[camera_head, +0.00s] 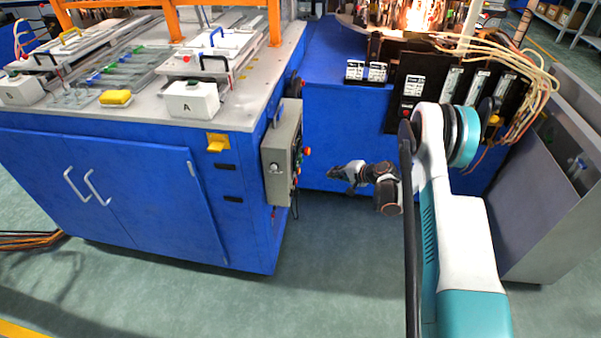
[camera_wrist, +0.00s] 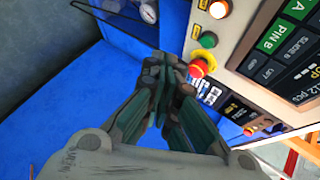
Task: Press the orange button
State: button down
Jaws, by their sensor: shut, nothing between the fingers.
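In the wrist view, an orange-red mushroom button (camera_wrist: 199,68) on a yellow base stands out from the side of a grey control box. In the head view, an orange button (camera_head: 307,151) sticks out from the right side of the grey control box (camera_head: 279,160). My gripper (camera_head: 336,172) is shut and empty, to the right of the box. In the wrist view its fingertips (camera_wrist: 166,62) appear just left of the mushroom button; contact cannot be told.
The box hangs on the end of a blue cabinet (camera_head: 120,190) with a grey worktop. A blue machine base (camera_head: 345,130) stands behind my gripper. A grey panelled unit (camera_head: 550,180) stands at the right. The green floor (camera_head: 340,270) between is clear.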

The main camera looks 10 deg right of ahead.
jog(key=w+a, duration=0.2)
jog(key=a, duration=0.6)
jog(key=shift+w+a, duration=0.2)
jog(key=shift+w, duration=0.2)
jog(key=shift+a, duration=0.1)
dwell(1.3)
jog(key=shift+w+a, duration=0.1)
jog(key=shift+a, duration=0.2)
jog(key=shift+w+a, duration=0.15)
jog(key=shift+a, duration=0.3)
dwell(0.7)
jog(key=shift+d, duration=0.1)
jog(key=shift+s+d, duration=0.3)
jog(key=shift+d, duration=0.45)
jog(key=shift+d, duration=0.1)
